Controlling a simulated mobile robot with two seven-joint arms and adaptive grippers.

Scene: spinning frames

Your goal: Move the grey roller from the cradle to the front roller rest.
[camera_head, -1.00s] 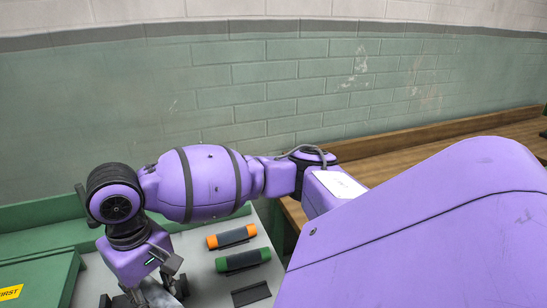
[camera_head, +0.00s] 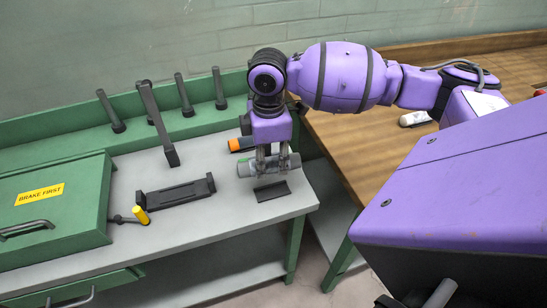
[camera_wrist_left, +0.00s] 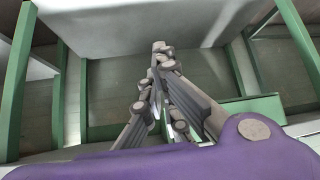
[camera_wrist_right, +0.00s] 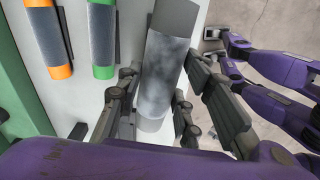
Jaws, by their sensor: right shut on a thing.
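The grey roller (camera_head: 246,168) is in my right gripper (camera_head: 271,172), which is shut around its middle; the roller also shows between the fingers in the right wrist view (camera_wrist_right: 168,60). It is held just behind and above the front roller rest (camera_head: 272,191), a dark shallow trough near the table's front right corner. The rest looks empty; the gap to the roller is hard to judge. The dark cradle (camera_head: 175,194) with raised ends stands left of it, empty. My left gripper (camera_wrist_left: 160,48) is shut and empty, low down away from the tabletop.
An orange-ended roller (camera_head: 241,144) lies behind the grey one; a green-ended roller (camera_wrist_right: 102,40) shows beside it in the right wrist view. A yellow-tipped lever (camera_head: 141,215), a green box (camera_head: 50,205) and several dark upright posts (camera_head: 158,125) stand left and behind.

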